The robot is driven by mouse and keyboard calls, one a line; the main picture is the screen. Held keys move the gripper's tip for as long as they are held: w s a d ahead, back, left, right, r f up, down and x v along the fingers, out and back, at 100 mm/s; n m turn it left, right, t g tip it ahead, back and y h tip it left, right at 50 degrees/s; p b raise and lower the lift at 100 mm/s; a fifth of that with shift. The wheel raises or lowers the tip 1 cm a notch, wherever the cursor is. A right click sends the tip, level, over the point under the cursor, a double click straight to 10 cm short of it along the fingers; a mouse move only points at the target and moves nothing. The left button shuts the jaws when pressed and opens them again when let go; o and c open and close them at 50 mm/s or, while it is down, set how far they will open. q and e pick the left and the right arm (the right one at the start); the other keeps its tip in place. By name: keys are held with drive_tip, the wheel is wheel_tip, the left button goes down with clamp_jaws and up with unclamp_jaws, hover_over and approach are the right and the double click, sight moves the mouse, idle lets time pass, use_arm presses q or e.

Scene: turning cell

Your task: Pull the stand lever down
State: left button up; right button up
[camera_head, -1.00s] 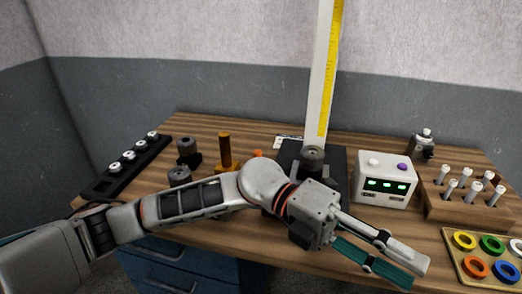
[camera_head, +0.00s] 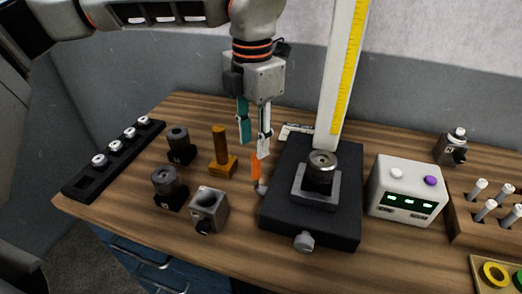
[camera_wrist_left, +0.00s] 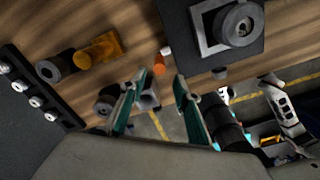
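The stand (camera_head: 310,215) is a black base with a tall white column (camera_head: 341,80) and a yellow scale. Its lever (camera_head: 256,167) has an orange handle and stands roughly upright at the base's left side, on a grey pivot. In the left wrist view the orange handle (camera_wrist_left: 159,63) shows just beyond the fingertips. My left gripper (camera_head: 254,148) points down above the lever, its fingers apart and empty. In the left wrist view the gripper (camera_wrist_left: 161,78) is open, the handle lying roughly in line with the gap. Contact cannot be told. My right gripper is not seen.
A round grey part (camera_head: 322,168) sits on the stand. A white box (camera_head: 407,190) with green displays stands right of it. An amber post (camera_head: 221,150), dark cylinders and a grey bored block (camera_head: 209,209) stand left. A black rack (camera_head: 115,160) lies farther left.

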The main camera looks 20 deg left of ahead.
sight(256, 164)
use_arm(q)
drive_tip(key=shift+w+f, duration=0.15)
drive_tip(key=shift+w, duration=0.4)
drive_tip(key=shift+f, duration=0.15)
drive_tip(key=f, duration=0.7)
drive_tip(key=shift+s+f, duration=0.1)
drive_tip(key=shift+s, duration=0.2)
drive_tip(key=shift+d, duration=0.1)
clamp_jaws()
